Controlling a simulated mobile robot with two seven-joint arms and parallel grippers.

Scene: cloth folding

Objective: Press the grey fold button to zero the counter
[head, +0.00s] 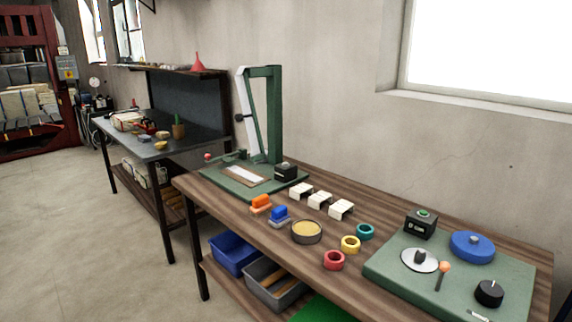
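No button that is clearly grey shows in the head view. A small black box (420,226) with a white marking on its front and a green round top stands at the back left of the green panel (393,276). A second small black box (286,172) sits on the green base plate (247,191) of a press-like frame; the colour of its top is too small to tell. I cannot tell which box, if either, is the fold counter. Neither of my grippers is in view.
The panel also holds a blue round knob (473,246), a silver disc (419,260), an orange-tipped lever (442,276) and a black knob (489,292). Coloured rings, a round bowl (306,232) and white blocks (320,199) lie on the wooden table (225,202). The green frame (273,115) stands tall behind.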

